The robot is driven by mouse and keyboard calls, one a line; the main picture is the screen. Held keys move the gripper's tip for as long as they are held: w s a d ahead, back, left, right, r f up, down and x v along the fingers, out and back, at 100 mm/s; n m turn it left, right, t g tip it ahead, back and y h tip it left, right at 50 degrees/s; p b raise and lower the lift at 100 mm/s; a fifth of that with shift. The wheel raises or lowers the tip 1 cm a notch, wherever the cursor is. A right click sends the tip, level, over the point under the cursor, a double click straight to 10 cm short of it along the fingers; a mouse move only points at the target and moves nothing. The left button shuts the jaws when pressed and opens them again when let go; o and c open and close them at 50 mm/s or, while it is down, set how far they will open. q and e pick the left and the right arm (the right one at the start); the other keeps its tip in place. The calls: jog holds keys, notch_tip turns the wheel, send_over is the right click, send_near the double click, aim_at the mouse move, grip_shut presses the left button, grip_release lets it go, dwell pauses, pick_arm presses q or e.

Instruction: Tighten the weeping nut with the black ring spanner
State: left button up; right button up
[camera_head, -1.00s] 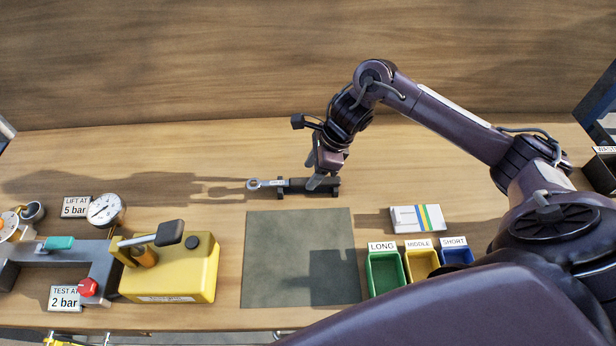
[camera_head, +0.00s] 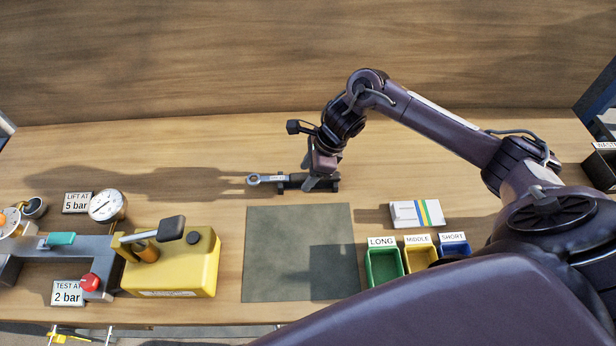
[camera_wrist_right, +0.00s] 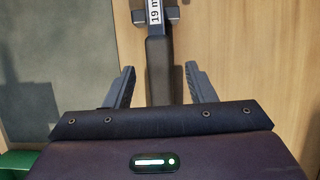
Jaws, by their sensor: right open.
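The black ring spanner (camera_head: 295,179) lies on a low dark rest on the bench, its silver ring end (camera_head: 253,180) pointing left. My right gripper (camera_head: 312,186) is over the handle's right part, open. In the right wrist view the spanner's dark handle (camera_wrist_right: 159,68), with a white size label starting "19 m", runs between my two spread fingers (camera_wrist_right: 161,82), with a gap on each side. I cannot make out the weeping nut in these views. My left gripper is not in view.
A grey mat (camera_head: 298,250) lies bare in the middle. Green (camera_head: 384,268), yellow and blue bins and a striped white box (camera_head: 416,214) are right of it.

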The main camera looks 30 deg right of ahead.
jog(key=shift+f, duration=0.15)
dwell(0.5)
grip_shut()
jog(key=shift+r+p, duration=0.35)
jog(key=shift+w+r, duration=0.1)
jog(key=shift+r, duration=0.05)
notch_tip(320, 180, up, 5)
jog(key=shift+r+b, duration=0.1)
jog(key=shift+b, duration=0.7)
notch_tip(320, 180, up, 14)
jog(key=p, duration=0.3)
jog(key=shift+r+p, duration=0.2)
jog(key=shift+p, duration=0.15)
